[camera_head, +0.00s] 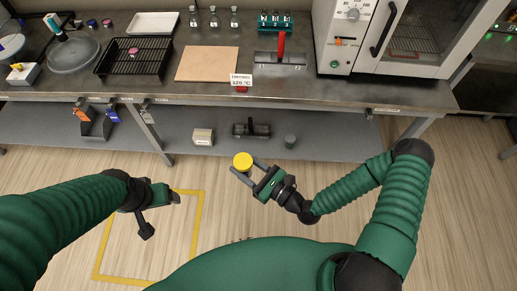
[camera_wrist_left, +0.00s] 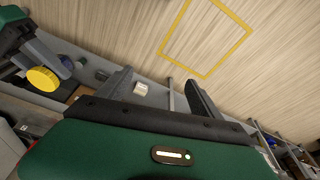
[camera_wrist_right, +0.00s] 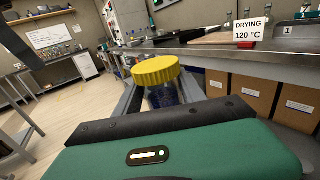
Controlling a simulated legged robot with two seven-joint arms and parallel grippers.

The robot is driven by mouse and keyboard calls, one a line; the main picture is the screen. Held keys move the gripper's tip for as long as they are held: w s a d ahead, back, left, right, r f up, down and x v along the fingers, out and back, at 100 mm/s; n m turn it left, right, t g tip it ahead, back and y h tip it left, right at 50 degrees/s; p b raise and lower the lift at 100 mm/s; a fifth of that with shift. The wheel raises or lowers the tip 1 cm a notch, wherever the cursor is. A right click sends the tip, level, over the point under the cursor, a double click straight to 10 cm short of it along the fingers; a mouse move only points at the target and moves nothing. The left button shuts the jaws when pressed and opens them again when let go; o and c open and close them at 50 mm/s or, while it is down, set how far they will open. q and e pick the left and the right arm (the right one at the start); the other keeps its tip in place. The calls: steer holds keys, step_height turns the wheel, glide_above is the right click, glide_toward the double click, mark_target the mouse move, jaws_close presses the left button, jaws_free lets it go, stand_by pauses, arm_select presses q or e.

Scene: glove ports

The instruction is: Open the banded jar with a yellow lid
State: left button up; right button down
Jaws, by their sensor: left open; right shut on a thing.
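The jar's yellow lid (camera_head: 243,160) shows from above in the head view, held out over the floor in front of the bench. The right wrist view shows the lid (camera_wrist_right: 156,70) on top of a dark blue jar body (camera_wrist_right: 163,96); its bands are not clear. My right gripper (camera_head: 244,168) is shut on the jar, with a finger on each side of the body below the lid. My left gripper (camera_head: 161,213) is open and empty, to the left of the jar and well apart from it. The left wrist view shows its spread fingers (camera_wrist_left: 157,90), and the yellow lid (camera_wrist_left: 43,79) at far left.
The steel bench (camera_head: 190,91) runs across the back, with a tan board (camera_head: 207,64), a black rack (camera_head: 134,57) and an oven (camera_head: 412,37) on it. Its lower shelf (camera_head: 320,140) holds several small items. The floor between my arms is clear, with a yellow outline (camera_head: 197,222).

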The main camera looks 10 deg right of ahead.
arm_select(q)
steer(key=w+d+m+g, duration=0.15)
steer(key=d+m, duration=0.35)
steer(key=m, duration=0.5)
step_height(320, 180, up, 4)
steer(key=m+g, duration=0.1)
steer(key=m, duration=3.2)
glide_above(244, 160)
steer(key=shift+f+m, duration=0.3)
steer(key=shift+m, duration=0.1)
step_height(244, 160, down, 7)
steer(key=shift+d+f, duration=0.1)
steer(key=shift+c, duration=0.3)
